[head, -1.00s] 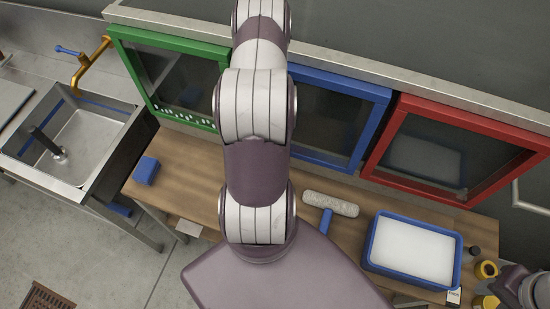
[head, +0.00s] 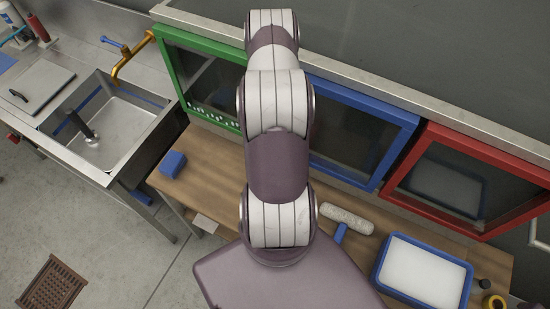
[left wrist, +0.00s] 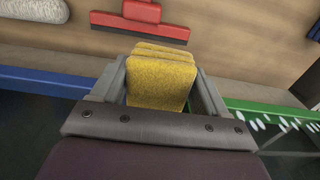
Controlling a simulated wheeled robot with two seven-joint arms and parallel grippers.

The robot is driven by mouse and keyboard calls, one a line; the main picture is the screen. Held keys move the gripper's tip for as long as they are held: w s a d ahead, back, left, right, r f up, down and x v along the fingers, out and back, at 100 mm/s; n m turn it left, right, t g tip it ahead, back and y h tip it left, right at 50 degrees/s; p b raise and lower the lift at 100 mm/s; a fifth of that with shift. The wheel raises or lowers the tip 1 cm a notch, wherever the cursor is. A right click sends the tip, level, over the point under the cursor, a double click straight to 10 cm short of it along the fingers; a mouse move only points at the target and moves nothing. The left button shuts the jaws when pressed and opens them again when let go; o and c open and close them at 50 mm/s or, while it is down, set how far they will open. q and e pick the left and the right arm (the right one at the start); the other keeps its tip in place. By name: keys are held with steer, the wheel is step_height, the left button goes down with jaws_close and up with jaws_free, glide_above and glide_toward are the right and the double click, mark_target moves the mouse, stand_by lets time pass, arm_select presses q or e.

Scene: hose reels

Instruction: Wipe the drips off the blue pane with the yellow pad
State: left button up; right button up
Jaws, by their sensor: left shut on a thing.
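The blue-framed pane (head: 347,136) stands at the back of the bench, between the green and red ones. My arm hides its left part, and I see no drips on what shows. In the left wrist view, my left gripper (left wrist: 160,85) is shut on the yellow pad (left wrist: 158,82), a stack of thin yellow layers. The blue frame's edge (left wrist: 45,82) is left of the gripper there. White drips (left wrist: 275,122) show by the green frame (left wrist: 250,106) at right. My arm hides the left gripper in the head view. My right gripper is not in view.
The red-framed pane (head: 415,160) is at the right. A roller (head: 346,218), a blue tray of white (head: 380,275) and a blue block (head: 172,165) are on the wooden bench. A red squeegee (left wrist: 140,24) lies near the pad. A sink (head: 105,122) is at left.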

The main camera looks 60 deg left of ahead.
arm_select(q)
steer(key=shift+s+d+f+b, duration=0.4)
steer(key=shift+s+b, duration=0.3)
steer(key=shift+b, duration=0.55)
steer(key=s+d+b, duration=0.2)
steer(key=s, duration=0.1)
steer(key=s+d+b, duration=0.1)
steer(key=shift+s+r, duration=0.3)
steer(key=shift+r, duration=0.1)
